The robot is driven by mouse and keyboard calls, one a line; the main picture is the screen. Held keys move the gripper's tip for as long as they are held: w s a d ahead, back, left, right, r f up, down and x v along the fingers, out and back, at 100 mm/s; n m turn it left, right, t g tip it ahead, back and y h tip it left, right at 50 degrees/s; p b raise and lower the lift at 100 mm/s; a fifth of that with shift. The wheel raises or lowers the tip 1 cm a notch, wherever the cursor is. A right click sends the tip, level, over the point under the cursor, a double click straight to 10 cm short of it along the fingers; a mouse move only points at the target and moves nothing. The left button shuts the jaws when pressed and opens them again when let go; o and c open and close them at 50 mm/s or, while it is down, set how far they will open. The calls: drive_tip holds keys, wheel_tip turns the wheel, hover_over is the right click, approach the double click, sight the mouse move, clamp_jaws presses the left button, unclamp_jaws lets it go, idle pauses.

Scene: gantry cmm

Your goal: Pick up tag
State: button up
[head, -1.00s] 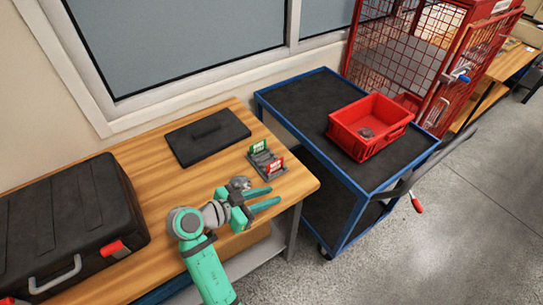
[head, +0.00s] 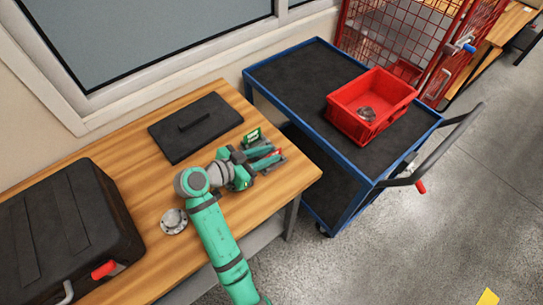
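A small dark holder stands near the right end of the wooden table (head: 293,178). A green tag with a white label (head: 253,135) stands upright at its far side. A red tag (head: 277,153) shows only in part at its near side, by my fingertips. My gripper (head: 271,155) reaches over the holder from the left with its two green fingers apart. It hides most of the holder. I cannot tell whether a finger touches either tag, and nothing is seen held.
A black flat lid with a handle (head: 196,126) lies behind my arm. A black case (head: 62,235) stands at the left, and a round metal flange (head: 174,221) lies beside my arm. A blue-framed cart (head: 290,75) with a red bin (head: 370,104) stands to the right.

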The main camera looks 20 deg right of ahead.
drive_tip(key=shift+x, duration=3.1)
drive_tip(key=shift+s, duration=0.1)
clamp_jaws()
